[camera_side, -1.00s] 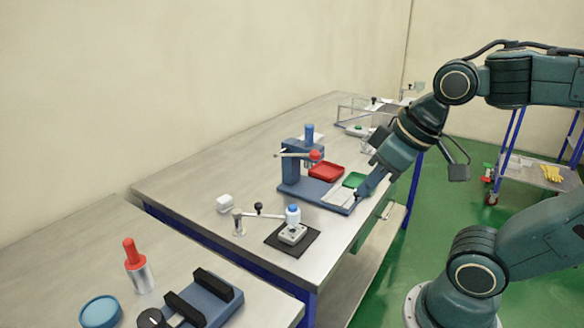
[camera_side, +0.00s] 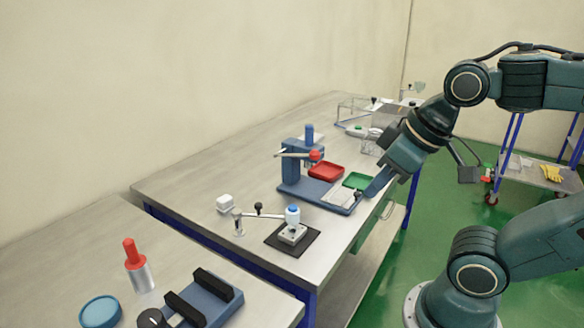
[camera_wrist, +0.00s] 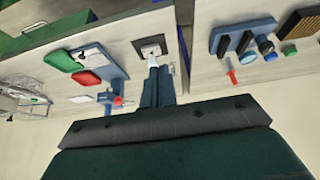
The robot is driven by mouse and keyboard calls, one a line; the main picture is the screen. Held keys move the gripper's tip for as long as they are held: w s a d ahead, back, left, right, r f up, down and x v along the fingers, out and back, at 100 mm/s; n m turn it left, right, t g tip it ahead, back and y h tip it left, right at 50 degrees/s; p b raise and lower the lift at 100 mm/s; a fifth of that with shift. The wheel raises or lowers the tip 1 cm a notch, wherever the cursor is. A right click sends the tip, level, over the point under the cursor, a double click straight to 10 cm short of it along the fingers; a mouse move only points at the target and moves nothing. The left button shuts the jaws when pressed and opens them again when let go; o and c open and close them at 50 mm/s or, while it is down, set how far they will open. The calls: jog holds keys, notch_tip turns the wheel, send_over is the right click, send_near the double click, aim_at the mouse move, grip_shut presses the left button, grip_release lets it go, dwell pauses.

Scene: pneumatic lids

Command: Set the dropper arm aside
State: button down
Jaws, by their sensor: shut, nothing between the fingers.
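The dropper arm (camera_side: 270,214) is a thin bar with a black knob (camera_side: 258,208), running from a metal post (camera_side: 238,222) to a blue-topped dropper (camera_side: 292,212). The dropper stands over a pale fixture (camera_side: 292,234) on a black mat (camera_side: 308,243). My gripper (camera_side: 373,192) is shut and empty, at the right edge of the bench, well to the right of the dropper arm. In the wrist view my gripper (camera_wrist: 153,62) covers the space below the black mat (camera_wrist: 150,42), and the dropper arm is largely hidden there.
A blue press (camera_side: 292,172) with a red-knobbed lever stands behind, with a red tray (camera_side: 326,171) and a green tray (camera_side: 356,181) beside it. A white block (camera_side: 225,203) lies near the post. A red-handled tool (camera_side: 136,265) stands on the front bench. Bare bench lies left of the press.

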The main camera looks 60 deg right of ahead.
jog(key=c, duration=2.1)
grip_release()
jog(key=o, duration=0.7)
jog(key=shift+w+r, duration=0.1)
jog(key=shift+o, duration=0.4)
jog(key=shift+w+r, duration=0.35)
jog(key=shift+w, duration=0.2)
jog(key=w+r+n+g, duration=0.3)
jog(key=w+r+n, duration=0.1)
jog(key=w, duration=0.8)
jog(key=n+g, duration=0.3)
jog(key=n, duration=0.2)
send_over(258, 204)
jog(key=shift+f, duration=2.25)
jog(key=shift+f, duration=0.1)
notch_tip(258, 204, down, 14)
jog(key=shift+r, duration=0.15)
